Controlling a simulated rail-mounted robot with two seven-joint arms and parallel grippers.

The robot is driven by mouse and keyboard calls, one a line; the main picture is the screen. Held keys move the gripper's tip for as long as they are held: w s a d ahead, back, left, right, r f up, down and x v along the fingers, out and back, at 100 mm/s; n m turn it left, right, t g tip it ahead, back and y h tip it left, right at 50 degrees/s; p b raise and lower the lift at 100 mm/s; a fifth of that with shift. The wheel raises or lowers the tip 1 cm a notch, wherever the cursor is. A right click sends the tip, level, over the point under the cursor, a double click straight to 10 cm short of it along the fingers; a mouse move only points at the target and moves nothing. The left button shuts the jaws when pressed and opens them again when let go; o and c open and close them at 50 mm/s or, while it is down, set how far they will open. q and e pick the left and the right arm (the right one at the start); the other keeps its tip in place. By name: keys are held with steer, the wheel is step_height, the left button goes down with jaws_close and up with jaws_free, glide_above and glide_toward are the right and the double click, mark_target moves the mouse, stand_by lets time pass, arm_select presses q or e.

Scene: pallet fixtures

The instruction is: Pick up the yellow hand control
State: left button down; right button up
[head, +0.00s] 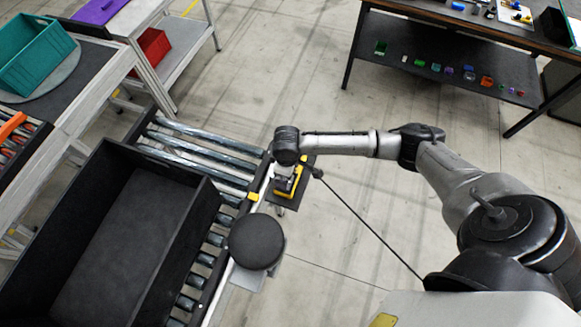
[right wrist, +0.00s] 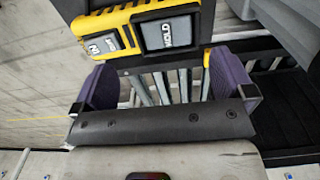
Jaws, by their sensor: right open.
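The yellow hand control (head: 291,184) sits on a small dark stand beside the roller conveyor in the head view. My left gripper is not in view.
A large black crate (head: 196,218) sits on the roller conveyor (head: 205,150) at the left. A teal bin (head: 30,62) and a red bin (head: 152,50) are at upper left. A workbench (head: 460,28) with small parts is at upper right. The floor between is clear.

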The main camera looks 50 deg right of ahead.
steer(key=shift+a+f+p, duration=0.15)
steer(key=shift+f+p, duration=0.1)
steer(key=shift+f, duration=1.2)
steer(key=shift+a+f+p, duration=0.1)
steer(key=shift+f+p, duration=0.15)
steer(key=shift+f, duration=1.15)
steer(key=c, duration=0.9)
